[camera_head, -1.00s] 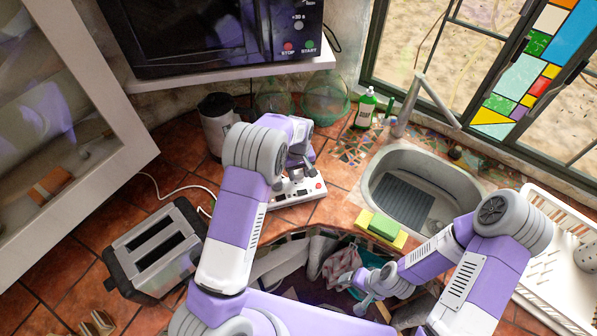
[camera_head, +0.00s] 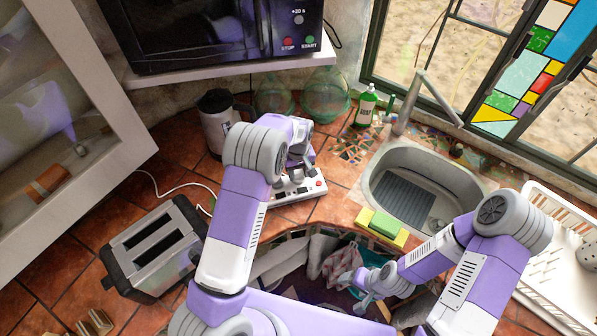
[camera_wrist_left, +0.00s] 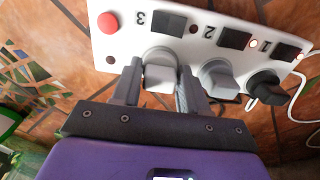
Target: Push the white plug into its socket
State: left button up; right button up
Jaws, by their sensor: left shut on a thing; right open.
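The white plug (camera_wrist_left: 160,72) is between the two fingers of my left gripper (camera_wrist_left: 156,92), which is shut on it. The plug is over the white power strip (camera_wrist_left: 120,47), at the end with the red button and the number 3. Whether its pins are fully in the socket cannot be told. In the head view my left gripper (camera_head: 297,170) is over the strip (camera_head: 298,194) and hides the plug. My right gripper (camera_head: 364,288) is open and empty, low in front of the counter.
A grey plug (camera_wrist_left: 218,78) and a black plug (camera_wrist_left: 265,88) stand beside the held plug on the strip. The sink (camera_head: 425,190) and a green-yellow sponge (camera_head: 384,226) are to the right.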

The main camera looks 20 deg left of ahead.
aim_at(298, 172)
pick_arm(q)
jog(key=shift+f, duration=0.2)
jog(key=o, duration=1.1)
jog(key=shift+c, duration=0.2)
notch_tip(298, 172, up, 8)
jog(key=shift+f+b, duration=0.15)
jog(key=shift+b, duration=0.15)
jog(key=shift+s+f, duration=0.1)
